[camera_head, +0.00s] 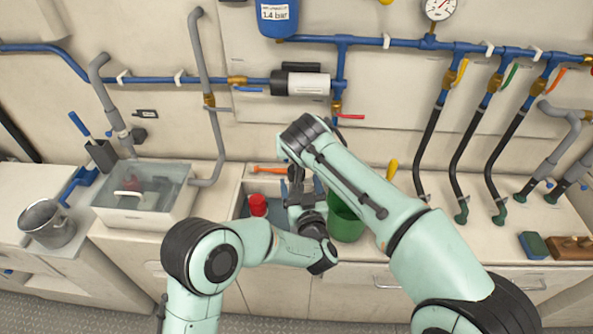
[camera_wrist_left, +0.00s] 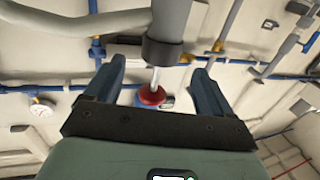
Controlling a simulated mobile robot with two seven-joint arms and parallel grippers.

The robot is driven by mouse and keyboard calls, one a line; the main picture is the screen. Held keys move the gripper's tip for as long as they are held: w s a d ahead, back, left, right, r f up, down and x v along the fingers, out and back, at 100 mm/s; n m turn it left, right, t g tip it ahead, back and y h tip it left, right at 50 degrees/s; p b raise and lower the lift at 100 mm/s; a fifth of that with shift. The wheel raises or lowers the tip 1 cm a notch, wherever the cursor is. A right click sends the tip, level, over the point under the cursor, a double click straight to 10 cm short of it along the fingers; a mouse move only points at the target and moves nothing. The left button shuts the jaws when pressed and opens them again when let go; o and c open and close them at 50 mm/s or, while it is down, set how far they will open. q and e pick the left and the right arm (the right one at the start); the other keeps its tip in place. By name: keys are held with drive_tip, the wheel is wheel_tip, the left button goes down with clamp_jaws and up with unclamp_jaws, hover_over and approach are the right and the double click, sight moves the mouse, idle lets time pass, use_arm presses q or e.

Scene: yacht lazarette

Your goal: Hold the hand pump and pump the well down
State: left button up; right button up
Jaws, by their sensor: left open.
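In the left wrist view, the hand pump (camera_wrist_left: 167,30) has a grey cylinder with a dark collar, a thin metal rod and a red knob (camera_wrist_left: 152,96). My left gripper (camera_wrist_left: 158,75) is open, and the knob shows between its two blue fingers without visible contact. In the head view my left gripper (camera_head: 297,188) is over the well (camera_head: 240,207), and the arms hide most of the pump. A red cylinder (camera_head: 258,205) stands in the well, left of this gripper. My right arm's end is just above; its fingers are too hidden to judge.
A green bucket (camera_head: 346,222) stands right of the well. A clear-lidded box (camera_head: 140,195) and a metal pail (camera_head: 47,225) are to the left. An orange-handled tool (camera_head: 268,169) lies behind the well. Hoses (camera_head: 467,150) and blue pipes line the wall.

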sight(295, 164)
use_arm(q)
drive_tip(key=x, duration=0.7)
drive_tip(key=shift+w+a, duration=0.1)
drive_tip(key=shift+w, duration=0.2)
clamp_jaws()
drive_tip(key=shift+o, duration=0.5)
unclamp_jaws()
